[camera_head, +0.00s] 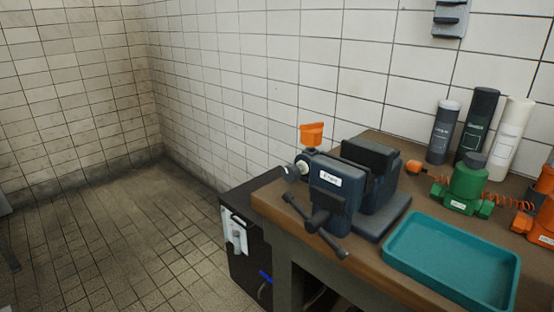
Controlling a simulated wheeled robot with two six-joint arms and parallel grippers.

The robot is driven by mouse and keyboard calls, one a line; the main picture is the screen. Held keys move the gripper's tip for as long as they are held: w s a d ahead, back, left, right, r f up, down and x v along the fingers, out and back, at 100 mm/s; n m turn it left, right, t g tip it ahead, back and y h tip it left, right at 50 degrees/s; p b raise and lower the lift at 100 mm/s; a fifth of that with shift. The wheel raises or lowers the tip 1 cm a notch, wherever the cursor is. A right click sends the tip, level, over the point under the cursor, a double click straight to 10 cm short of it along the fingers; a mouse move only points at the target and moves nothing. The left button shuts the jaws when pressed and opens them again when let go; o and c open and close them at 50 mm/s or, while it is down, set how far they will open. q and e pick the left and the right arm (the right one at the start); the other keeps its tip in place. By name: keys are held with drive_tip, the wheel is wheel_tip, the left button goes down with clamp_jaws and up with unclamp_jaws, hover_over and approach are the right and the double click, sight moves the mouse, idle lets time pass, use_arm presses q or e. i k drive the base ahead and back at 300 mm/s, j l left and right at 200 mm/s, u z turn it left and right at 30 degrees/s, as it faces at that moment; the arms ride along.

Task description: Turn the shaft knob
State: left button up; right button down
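A dark blue-grey bench vise (338,185) with a white label stands at the left end of the wooden workbench (412,197). A short light and dark shaft end (295,170) sticks out on the vise's left side. An orange knob-like piece (312,131) stands upright on a dark stem just above and behind it. I cannot tell for certain which of these is the shaft knob. The vise's T-shaped handle bar (316,226) slants across its front. Neither of my grippers is in view, so nothing in the picture is being touched by them.
A teal tray (391,261) lies at the bench's front right. A green device (465,190), orange coiled hoses (490,200) and several bottles (444,133) stand behind it. A black cabinet (240,262) is left of the bench. The tiled floor (120,250) at left is mostly clear.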

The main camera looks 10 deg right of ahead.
sight(292, 174)
drive_tip(key=i+j+z, duration=0.35)
drive_tip(key=i, duration=0.15)
drive_tip(key=i+j+z, duration=0.45)
drive_tip(key=z, duration=0.35)
